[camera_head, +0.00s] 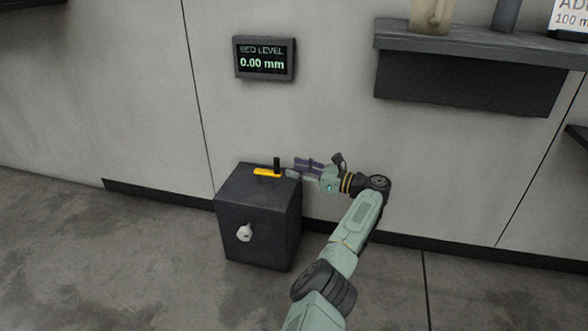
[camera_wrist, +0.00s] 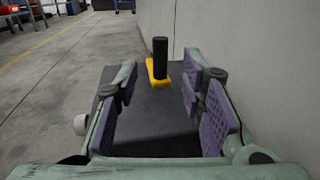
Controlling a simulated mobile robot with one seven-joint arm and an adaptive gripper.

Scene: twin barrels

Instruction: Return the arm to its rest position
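My gripper (camera_head: 303,168) is at the right edge of a dark box (camera_head: 258,220), at about the height of its top. In the wrist view my gripper (camera_wrist: 163,100) is open, with its purple pads wide apart and nothing between them. A yellow lever (camera_head: 266,172) with an upright black handle (camera_head: 277,165) sits on the box top. In the wrist view the black handle (camera_wrist: 160,58) stands ahead of the fingertips, apart from them. My arm stretches from the bottom of the head view up to the box.
A light knob (camera_head: 244,232) sticks out of the box front. A wall display (camera_head: 264,60) reads BED LEVEL 0.00 mm. A dark shelf (camera_head: 480,45) with items on it hangs at the upper right. The wall is close behind the box and arm. The floor (camera_head: 110,260) at left is clear.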

